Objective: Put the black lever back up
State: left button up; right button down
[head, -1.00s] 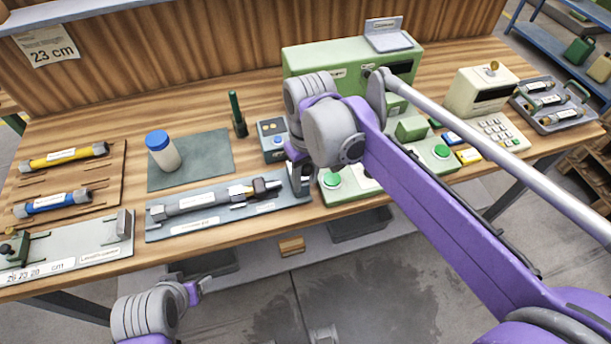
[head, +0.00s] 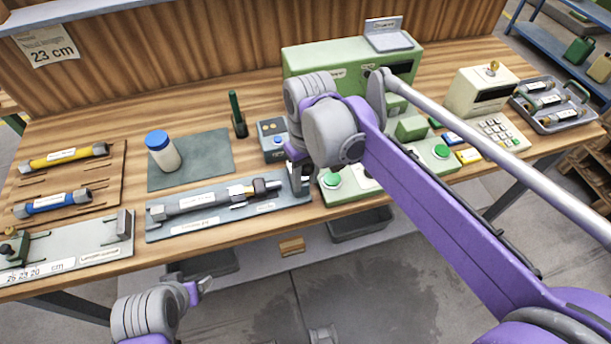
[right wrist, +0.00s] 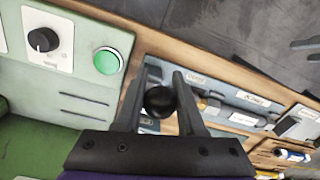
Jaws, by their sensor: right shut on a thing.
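The black lever's round knob (right wrist: 158,101) sits between the two dark fingers of my right gripper (right wrist: 160,88) in the right wrist view. The gripper is shut on it. The lever's shaft is mostly hidden, so its angle cannot be told. In the head view my right gripper (head: 300,178) is at the right end of a grey fixture (head: 160,234), largely covered by my wrist. A grey cylinder (head: 205,200) lies along this fixture. My left gripper (head: 205,284) is low, in front of the table, and too small to tell its jaws.
A green panel with a green button (right wrist: 107,61) and black dial (right wrist: 43,40) lies beside the gripper. A blue-capped bottle (head: 163,152), a small grey box (head: 272,140) and a green machine (head: 330,70) stand behind. Yellow and blue cylinders (head: 62,157) lie at left.

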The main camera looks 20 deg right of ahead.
jog(key=shift+w+r+g+p, duration=0.4)
jog(key=shift+w+r+g, duration=0.25)
jog(key=shift+g, duration=0.15)
jog(key=shift+w+r+p, duration=0.65)
jog(key=shift+w, duration=0.35)
jog(key=shift+w+r+p, duration=0.3)
jog(key=shift+w+p, duration=0.05)
jog(key=shift+w, duration=0.5)
